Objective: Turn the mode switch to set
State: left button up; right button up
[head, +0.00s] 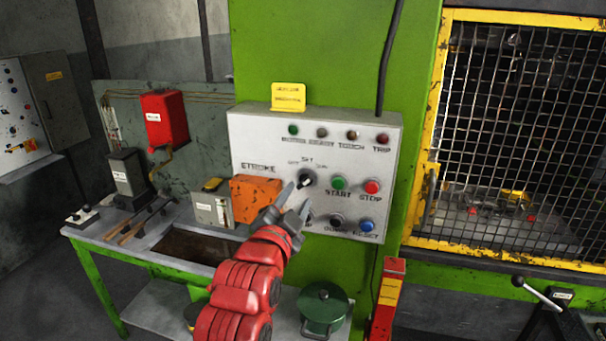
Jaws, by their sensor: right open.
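The mode switch (307,179) is a black rotary knob on the grey control panel (385,140), with small labels around its top, one reading "SET". Its exact pointing direction is too small to tell. My right gripper (296,197) is open in front of the panel, just below and left of the knob, its two grey fingers spread and pointing up at it. I cannot tell whether a finger touches the knob. The gripper hides part of the panel's lower row. My left gripper is not in view.
Green START (339,183) and red STOP (372,187) buttons sit right of the knob. An orange box (255,196) is left of the gripper. A green bench (110,250) with tools stands left. A yellow-framed mesh guard (520,130) is at right.

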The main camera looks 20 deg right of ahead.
aim_at(305, 183)
jog(key=p+x, duration=0.1)
jog(key=x, duration=0.3)
jog(key=shift+w+d+r+p, duration=0.15)
jog(key=shift+w+d+p, duration=0.1)
jog(key=shift+p, duration=0.1)
jog(key=shift+w+d, duration=0.3)
jog(key=shift+w, duration=0.25)
grip_shut()
